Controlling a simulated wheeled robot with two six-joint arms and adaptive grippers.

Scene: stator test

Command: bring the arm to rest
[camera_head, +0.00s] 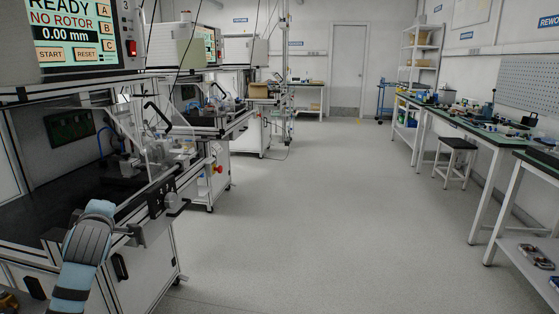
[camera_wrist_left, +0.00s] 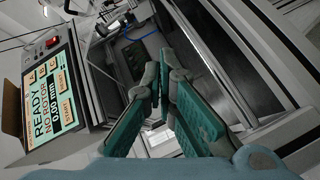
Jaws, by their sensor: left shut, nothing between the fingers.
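My left arm (camera_head: 88,245) comes in at the lower left of the head view, in front of the nearest test station (camera_head: 160,200). Its wrist is beside the station's front edge. In the left wrist view my left gripper (camera_wrist_left: 160,88) is shut, its teal-padded fingers close together with nothing between them. Beyond the fingers is the station's dark open bay. The station's screen (camera_head: 70,30) reads READY, NO ROTOR and 0.00 mm, and also shows tilted in the left wrist view (camera_wrist_left: 52,90). My right gripper is in neither view.
A second station (camera_head: 215,115) stands behind the first. Clear grey floor (camera_head: 300,220) runs down the middle to a door (camera_head: 348,70). On the right are a long workbench (camera_head: 470,135) with tools, a black stool (camera_head: 457,143) and a shelf rack (camera_head: 420,60).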

